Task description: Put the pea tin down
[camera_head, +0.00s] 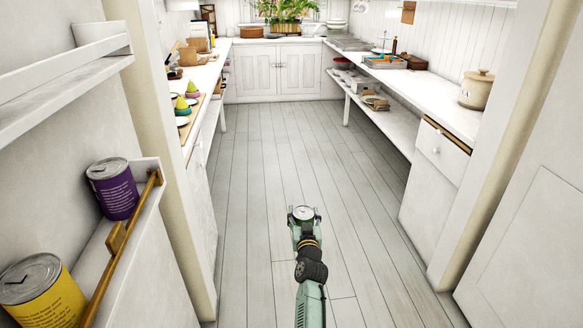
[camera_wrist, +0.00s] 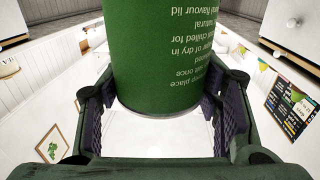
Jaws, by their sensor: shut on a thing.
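The pea tin is a green can with pale printed text (camera_wrist: 165,55), large in the wrist view, its text upside down there. My gripper (camera_wrist: 158,105) is shut on it, with a dark finger pad against each side. In the head view, the tin's round metal lid (camera_head: 303,212) shows at the end of my arm, above the floor in the aisle. Most of the tin's side is hidden there.
A purple tin (camera_head: 113,188) and a yellow tin (camera_head: 42,292) stand on a left shelf behind a wooden rail (camera_head: 120,245). Counters line both sides; a cream lidded pot (camera_head: 476,90) stands on the right counter (camera_head: 432,93). The plank floor (camera_head: 285,140) is clear.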

